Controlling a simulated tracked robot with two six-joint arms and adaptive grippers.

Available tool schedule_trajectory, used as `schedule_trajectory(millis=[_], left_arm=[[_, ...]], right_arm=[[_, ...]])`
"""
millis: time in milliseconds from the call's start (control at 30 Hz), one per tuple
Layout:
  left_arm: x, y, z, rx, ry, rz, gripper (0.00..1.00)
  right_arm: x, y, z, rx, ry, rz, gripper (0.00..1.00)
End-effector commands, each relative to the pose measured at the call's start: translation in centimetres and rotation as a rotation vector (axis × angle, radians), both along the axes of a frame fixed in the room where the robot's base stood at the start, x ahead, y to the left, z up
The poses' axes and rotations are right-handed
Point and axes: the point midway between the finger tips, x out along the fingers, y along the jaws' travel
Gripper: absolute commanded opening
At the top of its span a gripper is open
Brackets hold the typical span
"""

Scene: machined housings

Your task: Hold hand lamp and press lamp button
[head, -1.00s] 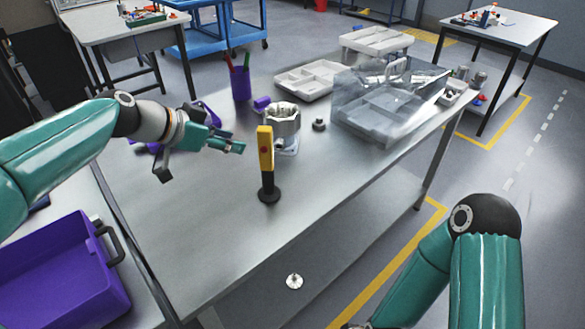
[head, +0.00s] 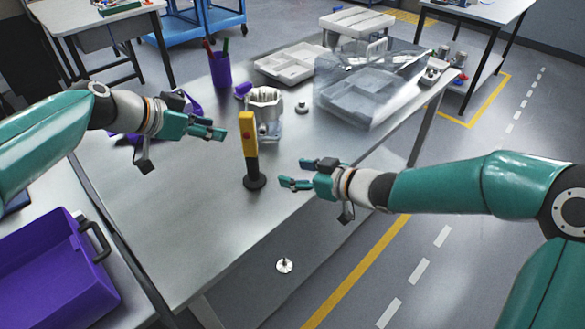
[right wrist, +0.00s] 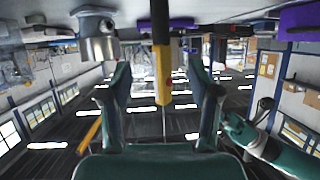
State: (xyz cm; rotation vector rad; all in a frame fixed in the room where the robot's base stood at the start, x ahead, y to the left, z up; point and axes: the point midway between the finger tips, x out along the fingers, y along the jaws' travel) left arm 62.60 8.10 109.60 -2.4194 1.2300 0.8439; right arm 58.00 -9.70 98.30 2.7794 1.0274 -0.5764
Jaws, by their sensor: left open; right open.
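The hand lamp (head: 249,135) is yellow with a black round base and stands upright on the metal table. My left gripper (head: 217,128) is open and empty, just left of the lamp. My right gripper (head: 294,173) is open and empty, to the right of the lamp's lower part with a gap between. In the right wrist view, which looks upside down, the yellow lamp (right wrist: 162,72) shows between the two spread fingers, beyond them.
A machined metal housing (head: 265,108) stands close behind the lamp. A purple pen cup (head: 220,69), a white tray (head: 268,66) and a clear box (head: 345,103) stand farther back. A purple bin (head: 95,282) is at lower left. The table's front left is clear.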

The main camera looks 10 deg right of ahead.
Motion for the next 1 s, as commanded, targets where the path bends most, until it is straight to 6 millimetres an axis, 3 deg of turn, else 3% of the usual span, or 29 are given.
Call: schedule_trajectory(millis=[100,267,1000], left_arm=[[0.0,0.0,0.0,0.000,0.000,0.000,0.42],[0.0,0.0,0.0,0.000,0.000,0.000,0.42],[0.0,-0.1,0.0,0.000,0.000,-0.001,0.42]], right_arm=[[0.4,0.4,0.5,-0.006,-0.020,0.013,0.62],[1.5,1.5,-0.2,-0.007,-0.018,0.015,0.62],[10.8,9.4,-5.2,-0.007,-0.019,0.012,0.62]])
